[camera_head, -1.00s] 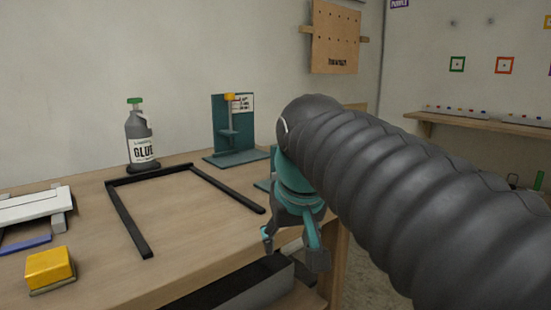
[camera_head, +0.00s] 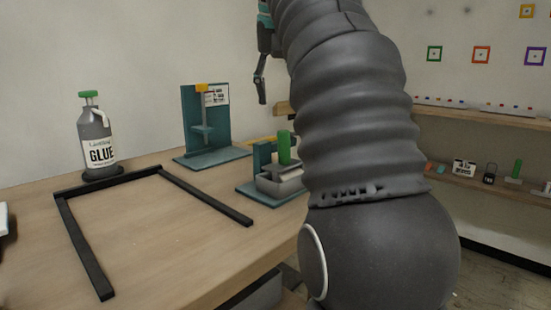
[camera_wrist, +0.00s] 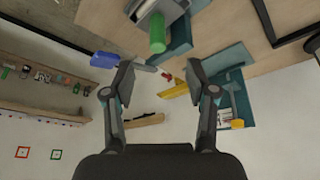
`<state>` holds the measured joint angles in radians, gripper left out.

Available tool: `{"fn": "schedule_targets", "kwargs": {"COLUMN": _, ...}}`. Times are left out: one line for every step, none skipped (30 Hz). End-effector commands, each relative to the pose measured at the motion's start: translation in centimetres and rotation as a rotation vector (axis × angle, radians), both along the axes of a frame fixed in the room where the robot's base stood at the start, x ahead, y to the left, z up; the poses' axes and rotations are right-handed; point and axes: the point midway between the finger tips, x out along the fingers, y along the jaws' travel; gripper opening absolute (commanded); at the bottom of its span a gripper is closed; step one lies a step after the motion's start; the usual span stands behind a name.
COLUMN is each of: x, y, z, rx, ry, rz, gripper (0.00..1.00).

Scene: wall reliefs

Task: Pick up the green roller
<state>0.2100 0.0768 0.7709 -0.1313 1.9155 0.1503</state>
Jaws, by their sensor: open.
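A green cylinder (camera_head: 284,147), possibly the green roller, stands upright in a grey clamp (camera_head: 280,182) on a teal base at the right part of the bench. It also shows at the top of the wrist view (camera_wrist: 157,36). A second green cylinder (camera_head: 517,168) stands on the lower wall shelf at right and shows at the wrist view's left edge (camera_wrist: 5,72). My gripper (camera_wrist: 161,78) is open and empty; the clamped cylinder appears between and beyond its fingers. In the head view the gripper is high at the upper left of my arm, partly hidden.
A glue bottle (camera_head: 96,140), a black frame (camera_head: 82,243) and a teal stand (camera_head: 190,125) are on the bench (camera_head: 150,225). Beyond the fingers, the wrist view shows a blue piece (camera_wrist: 103,60) and a yellow piece (camera_wrist: 176,89). The frame's inside is clear.

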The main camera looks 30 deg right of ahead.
Motion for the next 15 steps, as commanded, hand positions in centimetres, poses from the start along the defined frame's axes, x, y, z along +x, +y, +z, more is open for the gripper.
{"fn": "schedule_targets", "kwargs": {"x": 0.2, "y": -0.1, "z": -1.0, "rx": 0.001, "ry": 0.002, "rz": 0.000, "gripper": 0.57}}
{"fn": "schedule_targets", "kwargs": {"x": 0.4, "y": -0.2, "z": -1.4, "rx": 0.001, "ry": 0.002, "rz": 0.001, "gripper": 0.57}}
{"fn": "schedule_targets", "kwargs": {"x": 0.6, "y": -0.2, "z": -2.2, "rx": 0.001, "ry": 0.003, "rz": 0.002, "gripper": 0.57}}
{"fn": "schedule_targets", "kwargs": {"x": 0.8, "y": -0.3, "z": -2.7, "rx": 0.001, "ry": 0.003, "rz": 0.002, "gripper": 0.57}}
{"fn": "schedule_targets", "kwargs": {"x": 1.0, "y": -0.4, "z": -3.3, "rx": 0.001, "ry": 0.003, "rz": 0.003, "gripper": 0.57}}
{"fn": "schedule_targets", "kwargs": {"x": 1.2, "y": -0.6, "z": -4.0, "rx": 0.000, "ry": 0.003, "rz": 0.003, "gripper": 0.57}}
{"fn": "schedule_targets", "kwargs": {"x": 1.4, "y": -0.7, "z": -4.5, "rx": 0.001, "ry": 0.002, "rz": 0.003, "gripper": 0.57}}
{"fn": "schedule_targets", "kwargs": {"x": 1.6, "y": -0.8, "z": -4.9, "rx": 0.001, "ry": 0.002, "rz": 0.003, "gripper": 0.57}}
{"fn": "schedule_targets", "kwargs": {"x": 1.8, "y": -0.9, "z": -5.6, "rx": 0.001, "ry": 0.003, "rz": 0.003, "gripper": 0.57}}
{"fn": "schedule_targets", "kwargs": {"x": 2.0, "y": -1.0, "z": -5.9, "rx": 0.001, "ry": 0.002, "rz": 0.003, "gripper": 0.57}}
{"fn": "schedule_targets", "kwargs": {"x": 2.1, "y": -1.1, "z": -6.3, "rx": 0.001, "ry": 0.002, "rz": 0.003, "gripper": 0.57}}
{"fn": "schedule_targets", "kwargs": {"x": 2.3, "y": -1.2, "z": -6.7, "rx": 0.001, "ry": 0.002, "rz": 0.003, "gripper": 0.57}}
{"fn": "schedule_targets", "kwargs": {"x": 2.4, "y": -1.3, "z": -6.9, "rx": 0.000, "ry": 0.001, "rz": 0.003, "gripper": 0.57}}
{"fn": "schedule_targets", "kwargs": {"x": 2.5, "y": -1.4, "z": -7.1, "rx": 0.001, "ry": 0.000, "rz": 0.004, "gripper": 0.57}}
{"fn": "schedule_targets", "kwargs": {"x": 2.6, "y": -1.4, "z": -7.3, "rx": 0.001, "ry": 0.000, "rz": 0.003, "gripper": 0.57}}
